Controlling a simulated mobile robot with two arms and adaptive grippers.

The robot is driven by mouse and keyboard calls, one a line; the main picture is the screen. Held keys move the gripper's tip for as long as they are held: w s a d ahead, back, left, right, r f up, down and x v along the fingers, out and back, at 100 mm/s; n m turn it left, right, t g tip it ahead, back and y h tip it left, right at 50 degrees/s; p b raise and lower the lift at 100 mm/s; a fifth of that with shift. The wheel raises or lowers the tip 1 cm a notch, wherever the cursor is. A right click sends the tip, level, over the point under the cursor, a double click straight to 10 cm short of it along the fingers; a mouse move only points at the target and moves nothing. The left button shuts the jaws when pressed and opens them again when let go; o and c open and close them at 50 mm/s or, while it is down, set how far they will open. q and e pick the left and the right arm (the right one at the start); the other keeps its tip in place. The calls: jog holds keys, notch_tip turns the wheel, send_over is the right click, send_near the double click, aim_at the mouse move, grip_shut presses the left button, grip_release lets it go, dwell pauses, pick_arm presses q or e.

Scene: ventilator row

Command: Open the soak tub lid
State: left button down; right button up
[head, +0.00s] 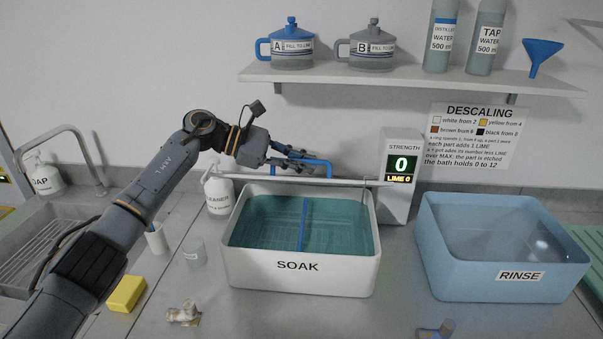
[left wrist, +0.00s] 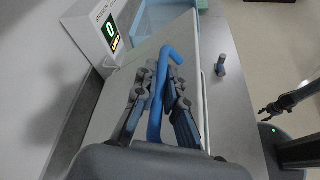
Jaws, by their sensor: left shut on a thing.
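The white soak tub (head: 300,272) stands on the counter, with teal liquid and a blue divider (head: 303,222) visible inside. Its pale lid (head: 255,179) is raised at the tub's back and shows nearly edge-on in the head view. The lid's blue handle (head: 322,162) is on its far side. My left gripper (head: 297,160) is shut on this handle. In the left wrist view the handle (left wrist: 163,62) runs between the two fingers (left wrist: 156,98), over the lid's pale face (left wrist: 190,50). My right gripper (left wrist: 266,113) seems to show small at the right there; its jaws are unclear.
The strength display (head: 400,165) reads 0 beside the tub's back right corner. The blue rinse tub (head: 450,275) stands to the right. A shelf (head: 400,78) hangs above.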

pick_arm(q)
jog(key=shift+w+r, duration=0.15)
jog(key=shift+r, duration=0.1)
jog(key=c, duration=1.7)
grip_release()
jog(key=shift+a, duration=0.1)
jog(key=v, duration=1.1)
jog(key=shift+a+r, duration=0.15)
jog(key=shift+a, duration=0.25)
